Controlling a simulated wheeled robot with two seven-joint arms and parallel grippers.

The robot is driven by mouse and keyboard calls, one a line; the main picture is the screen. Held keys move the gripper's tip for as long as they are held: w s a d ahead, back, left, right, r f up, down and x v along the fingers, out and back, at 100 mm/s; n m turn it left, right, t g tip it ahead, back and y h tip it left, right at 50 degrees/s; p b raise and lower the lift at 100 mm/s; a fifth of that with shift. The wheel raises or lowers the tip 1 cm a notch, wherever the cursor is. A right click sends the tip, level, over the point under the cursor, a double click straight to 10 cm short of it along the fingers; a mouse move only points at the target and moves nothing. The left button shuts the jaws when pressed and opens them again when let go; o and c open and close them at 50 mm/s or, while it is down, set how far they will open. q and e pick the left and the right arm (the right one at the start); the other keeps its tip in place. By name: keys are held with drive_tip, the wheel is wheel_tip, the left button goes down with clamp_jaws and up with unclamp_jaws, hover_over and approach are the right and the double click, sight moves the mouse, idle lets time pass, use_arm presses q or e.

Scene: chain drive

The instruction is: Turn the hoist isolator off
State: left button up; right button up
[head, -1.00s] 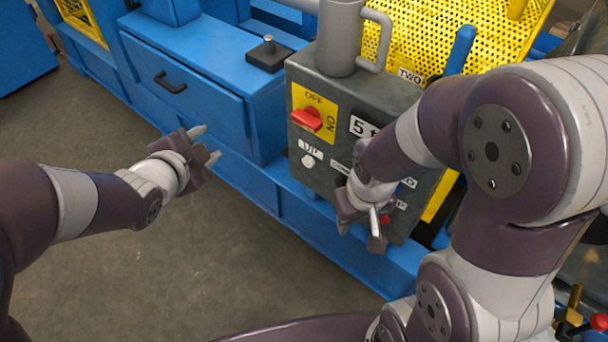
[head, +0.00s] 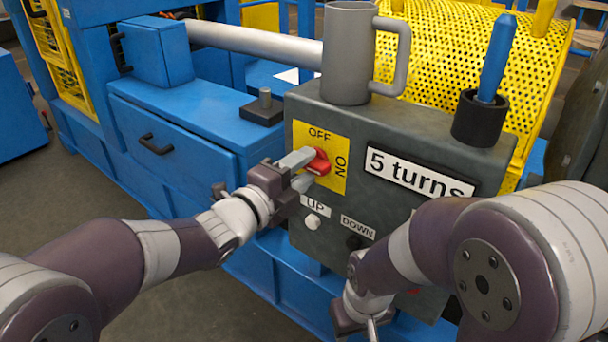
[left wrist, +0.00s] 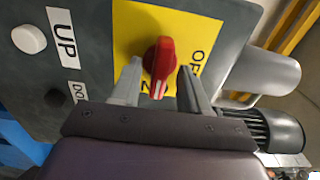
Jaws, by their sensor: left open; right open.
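The hoist isolator is a red rotary knob (head: 318,163) on a yellow plate (head: 328,185) on the grey control box (head: 420,158). OFF is printed at the plate's top and ON at its right side. In the left wrist view the knob (left wrist: 160,58) has a white mark at the end towards the ON label. My left gripper (head: 304,171) is open at the plate, with one finger on each side of the knob. I cannot tell whether the fingers touch it. My right gripper (head: 362,325) is low in front of the box, its fingers partly hidden.
A grey mug (head: 346,60) and a dark cup (head: 480,119) holding a blue-handled tool (head: 496,55) stand on the box. A white UP button (head: 312,221) and a dark DOWN button (head: 354,242) are below the plate. My right forearm covers the box's lower right.

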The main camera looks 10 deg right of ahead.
use_arm(q)
drive_tip(key=shift+w+d, duration=0.25)
drive_tip(key=shift+d, duration=0.1)
clamp_jaws()
